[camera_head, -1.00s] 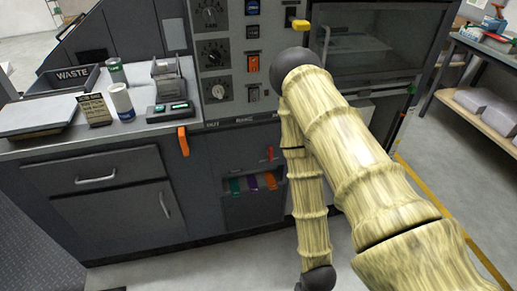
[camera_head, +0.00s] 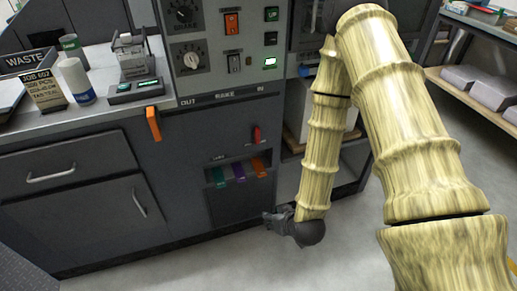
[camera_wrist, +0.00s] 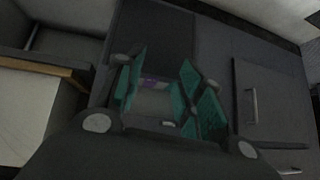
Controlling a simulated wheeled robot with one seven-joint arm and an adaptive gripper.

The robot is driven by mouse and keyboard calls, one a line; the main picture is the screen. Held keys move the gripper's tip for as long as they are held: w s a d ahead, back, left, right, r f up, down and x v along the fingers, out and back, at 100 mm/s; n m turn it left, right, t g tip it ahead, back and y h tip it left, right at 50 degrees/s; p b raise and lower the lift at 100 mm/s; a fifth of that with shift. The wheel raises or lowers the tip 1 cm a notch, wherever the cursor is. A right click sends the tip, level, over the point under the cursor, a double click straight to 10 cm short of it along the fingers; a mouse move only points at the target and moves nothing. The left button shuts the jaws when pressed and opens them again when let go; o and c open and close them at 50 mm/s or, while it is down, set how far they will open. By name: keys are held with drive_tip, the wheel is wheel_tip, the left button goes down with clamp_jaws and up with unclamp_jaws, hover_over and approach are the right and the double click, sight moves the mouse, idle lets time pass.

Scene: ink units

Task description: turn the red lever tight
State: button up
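The red lever (camera_head: 257,134) is a small upright handle on the dark cabinet front, above a recess with green (camera_head: 218,176), purple (camera_head: 239,170) and orange (camera_head: 259,166) ink units. My gripper (camera_head: 270,217) is low, below and right of these units, close to the cabinet front and apart from the lever. In the wrist view, the teal-padded fingers of my gripper (camera_wrist: 165,92) are spread with a gap between them, and a small purple patch (camera_wrist: 149,80) shows beyond. The lever cannot be made out there.
An orange handle (camera_head: 153,124) hangs from the counter edge left of the lever. An open shelf (camera_head: 345,128) lies right of the cabinet. Floor is free in front.

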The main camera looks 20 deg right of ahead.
drive_tip(key=w+r+t+b, duration=0.5)
drive_tip(key=w+b, duration=0.3)
drive_tip(key=w, duration=0.2)
drive_tip(key=t+h+b, duration=0.1)
drive_tip(key=t+b, duration=0.4)
approach(258, 135)
drive_tip(key=w+b, duration=0.1)
drive_tip(key=w, duration=0.8)
drive_tip(key=shift+w+a+f+b, duration=0.1)
drive_tip(key=shift+w+b, duration=0.2)
drive_tip(key=shift+w, duration=0.05)
clamp_jaws()
